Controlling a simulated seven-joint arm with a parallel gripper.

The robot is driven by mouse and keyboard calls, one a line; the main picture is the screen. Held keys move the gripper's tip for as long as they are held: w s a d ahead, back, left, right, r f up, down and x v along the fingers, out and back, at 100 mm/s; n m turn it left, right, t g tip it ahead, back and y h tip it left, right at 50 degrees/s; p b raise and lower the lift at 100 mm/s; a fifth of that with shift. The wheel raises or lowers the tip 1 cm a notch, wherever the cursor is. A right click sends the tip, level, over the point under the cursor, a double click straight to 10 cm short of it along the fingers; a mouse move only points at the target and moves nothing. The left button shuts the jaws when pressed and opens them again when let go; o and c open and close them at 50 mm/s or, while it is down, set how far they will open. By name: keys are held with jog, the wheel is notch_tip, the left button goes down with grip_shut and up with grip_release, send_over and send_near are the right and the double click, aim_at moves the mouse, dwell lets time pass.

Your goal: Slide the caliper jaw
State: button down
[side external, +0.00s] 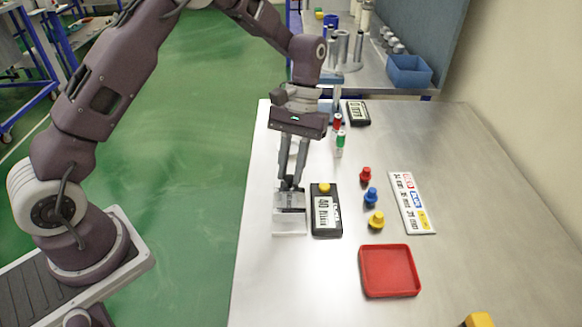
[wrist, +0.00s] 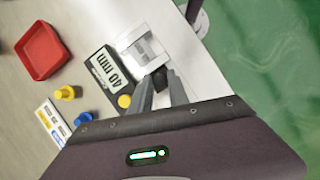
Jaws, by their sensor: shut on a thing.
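The grey metal caliper (side external: 290,222) lies on the table at its left edge. In the wrist view it shows as a light frame with a square gap (wrist: 143,47). My gripper (side external: 290,186) points down over the caliper's far part, its fingers close together and shut on the caliper jaw; the fingers hide the grip itself. In the wrist view the fingertips (wrist: 161,80) meet the near end of the caliper. A black display (side external: 326,212) reading 40 mm, with a yellow button, stands just right of the caliper; it also shows in the wrist view (wrist: 108,70).
Red (side external: 366,175), blue (side external: 371,197) and yellow (side external: 376,220) knobbed pieces stand right of the display, beside a label board (side external: 411,203). A red tray (side external: 390,270) lies nearer. Red and green cylinders (side external: 339,143) and a second display (side external: 358,113) stand farther back. The table's right side is clear.

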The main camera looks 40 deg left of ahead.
jog(key=shift+w+a, duration=1.05)
jog(key=shift+w, duration=0.05)
jog(key=c, duration=1.3)
grip_release()
jog(key=v, duration=0.7)
jog(key=shift+r, duration=0.1)
